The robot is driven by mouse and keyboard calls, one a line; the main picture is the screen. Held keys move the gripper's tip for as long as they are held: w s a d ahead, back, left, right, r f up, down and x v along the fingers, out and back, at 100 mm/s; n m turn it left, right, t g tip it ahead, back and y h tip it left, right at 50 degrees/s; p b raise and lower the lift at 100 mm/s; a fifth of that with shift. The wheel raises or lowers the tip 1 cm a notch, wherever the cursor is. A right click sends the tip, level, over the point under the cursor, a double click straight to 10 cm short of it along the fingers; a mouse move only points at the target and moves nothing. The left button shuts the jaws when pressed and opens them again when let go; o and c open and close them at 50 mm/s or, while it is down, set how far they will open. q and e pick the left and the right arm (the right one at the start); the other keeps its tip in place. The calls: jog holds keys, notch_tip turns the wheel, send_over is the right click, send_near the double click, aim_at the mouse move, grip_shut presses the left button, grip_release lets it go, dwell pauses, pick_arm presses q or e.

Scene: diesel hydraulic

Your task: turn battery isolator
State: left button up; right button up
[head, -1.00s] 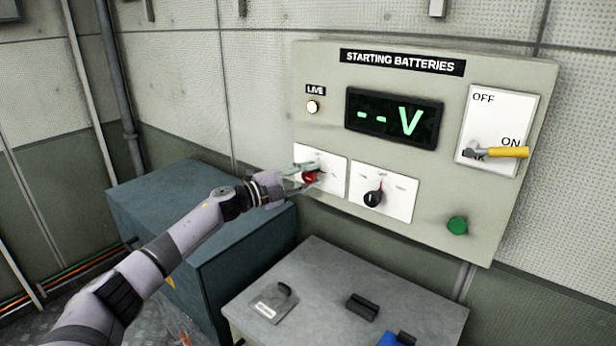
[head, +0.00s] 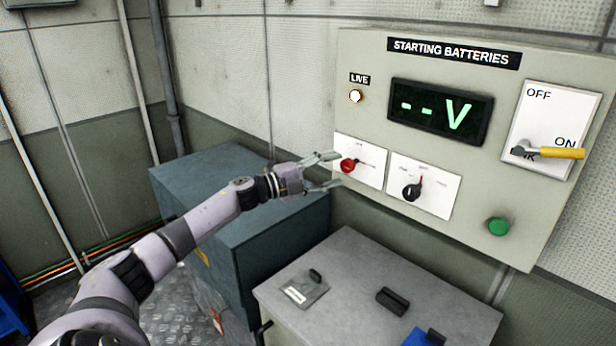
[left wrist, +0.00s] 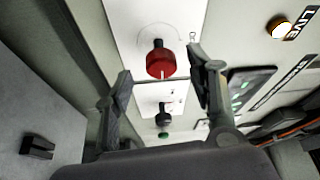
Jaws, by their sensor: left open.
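The red rotary knob (head: 348,166) sits on a white plate at the lower left of the STARTING BATTERIES panel (head: 568,82). My left gripper (head: 336,170) is open in front of it, with its fingers spread and apart from the knob. In the left wrist view the red knob (left wrist: 161,64) shows ahead between the open fingers (left wrist: 160,80), with a white mark on its rim. A black rotary knob (head: 411,192) is on the plate to its right. My right gripper does not show.
The display (head: 440,112) reads "--V" and the LIVE lamp (head: 355,97) glows pale. A green button (head: 498,226) is at the lower right. A grey bench (head: 350,262) with small items and a blue-grey cabinet (head: 200,190) stand below.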

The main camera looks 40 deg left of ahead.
pick_arm(q)
jog(key=v, duration=0.7)
jog(key=shift+s, duration=0.15)
dwell(0.3)
